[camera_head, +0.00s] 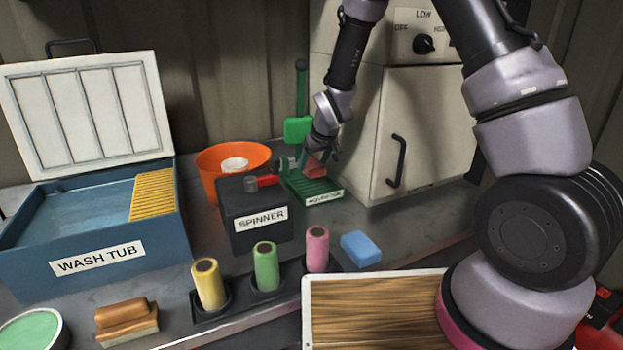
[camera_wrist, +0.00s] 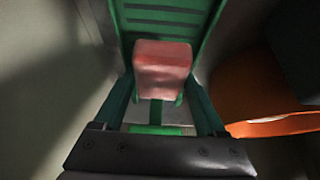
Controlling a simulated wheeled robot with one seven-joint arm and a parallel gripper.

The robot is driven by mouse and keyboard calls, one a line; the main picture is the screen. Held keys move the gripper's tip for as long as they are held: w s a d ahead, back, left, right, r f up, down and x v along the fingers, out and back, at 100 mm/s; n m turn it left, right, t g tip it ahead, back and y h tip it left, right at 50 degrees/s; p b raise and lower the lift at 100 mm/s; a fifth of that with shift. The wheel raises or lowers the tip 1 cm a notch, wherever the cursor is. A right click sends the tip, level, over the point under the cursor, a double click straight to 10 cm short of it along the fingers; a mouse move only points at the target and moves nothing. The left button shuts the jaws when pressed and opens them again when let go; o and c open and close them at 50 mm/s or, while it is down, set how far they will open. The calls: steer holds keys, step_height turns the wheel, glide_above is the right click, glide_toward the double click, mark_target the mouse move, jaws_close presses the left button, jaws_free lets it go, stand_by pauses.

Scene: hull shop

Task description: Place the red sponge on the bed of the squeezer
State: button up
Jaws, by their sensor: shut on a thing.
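The red sponge (camera_head: 316,166) is between the fingers of my gripper (camera_head: 302,164), over the green squeezer (camera_head: 318,187). The wrist view shows the sponge (camera_wrist: 163,65) as a pinkish-red block at the finger ends of my gripper (camera_wrist: 162,78). My gripper is shut on it. The slatted green bed (camera_wrist: 165,17) lies behind and below the sponge. Whether the sponge touches the bed, I cannot tell. The squeezer's green plate and upright lever (camera_head: 298,129) stand raised behind the bed.
An orange bucket (camera_head: 212,160) and the black spinner box (camera_head: 243,210) with a red handle stand left of the squeezer. A pale cabinet (camera_head: 375,130) stands close on its right. The wash tub (camera_head: 90,255) is far left.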

mark_target(313, 188)
steer(key=shift+f, duration=2.5)
steer(key=o, duration=1.6)
steer(key=shift+f, duration=0.1)
steer(key=shift+c, duration=0.2)
steer(key=v, duration=1.2)
steer(key=shift+s+d, duration=0.1)
steer(key=shift+d, duration=0.05)
